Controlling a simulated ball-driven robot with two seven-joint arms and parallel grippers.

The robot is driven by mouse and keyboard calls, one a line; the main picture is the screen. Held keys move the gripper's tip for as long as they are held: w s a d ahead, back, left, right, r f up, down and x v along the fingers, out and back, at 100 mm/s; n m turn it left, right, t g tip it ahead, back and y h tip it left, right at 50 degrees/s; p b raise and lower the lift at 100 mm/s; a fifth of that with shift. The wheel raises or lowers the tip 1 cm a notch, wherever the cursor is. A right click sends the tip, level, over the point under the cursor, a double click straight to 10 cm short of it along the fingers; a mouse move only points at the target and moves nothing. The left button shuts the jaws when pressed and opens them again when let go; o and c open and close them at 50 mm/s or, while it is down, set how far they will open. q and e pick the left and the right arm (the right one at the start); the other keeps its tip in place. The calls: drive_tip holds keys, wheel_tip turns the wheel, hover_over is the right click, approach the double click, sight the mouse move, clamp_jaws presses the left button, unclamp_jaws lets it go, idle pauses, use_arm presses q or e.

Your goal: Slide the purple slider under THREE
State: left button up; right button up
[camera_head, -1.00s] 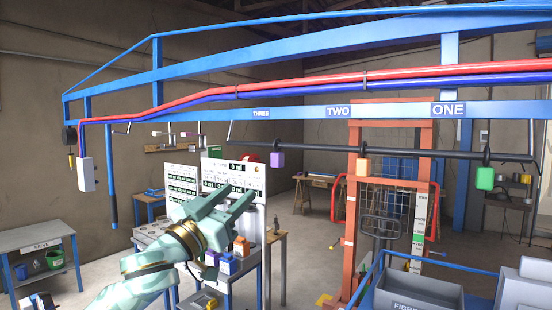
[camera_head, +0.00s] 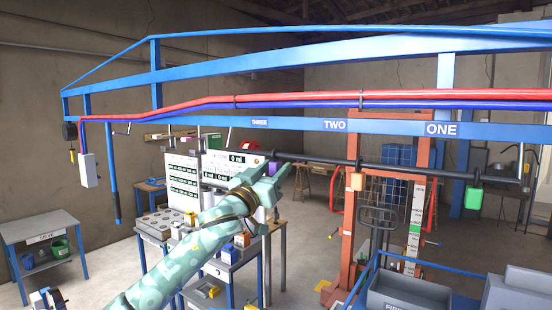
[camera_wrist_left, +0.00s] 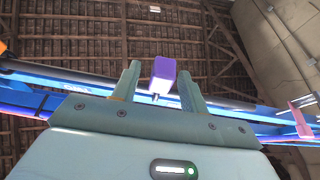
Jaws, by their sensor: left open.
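The purple slider (camera_head: 271,167) hangs on the dark horizontal rail (camera_head: 316,159), slightly right of the THREE label (camera_head: 259,123) on the blue beam. My left gripper (camera_head: 272,180) is raised to it, and its fingers partly cover the slider in the head view. In the left wrist view, the purple slider (camera_wrist_left: 163,72) appears between the two open fingertips of my left gripper (camera_wrist_left: 160,78), with gaps on both sides. I cannot tell whether the fingers touch it. My right gripper is out of view.
An orange slider (camera_head: 357,181) and a green slider (camera_head: 474,198) hang farther right on the rail. Labels TWO (camera_head: 335,126) and ONE (camera_head: 441,129) are on the beam. A workbench (camera_head: 158,226) with boxes stands below my left arm. An orange frame (camera_head: 349,225) stands right.

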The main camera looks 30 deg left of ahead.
use_arm(q)
drive_tip(key=shift+w+r, duration=0.15)
drive_tip(key=shift+w, duration=0.5)
drive_tip(key=shift+s, duration=0.1)
clamp_jaws()
drive_tip(key=a, duration=0.6)
drive_tip(key=shift+w, duration=0.45)
unclamp_jaws()
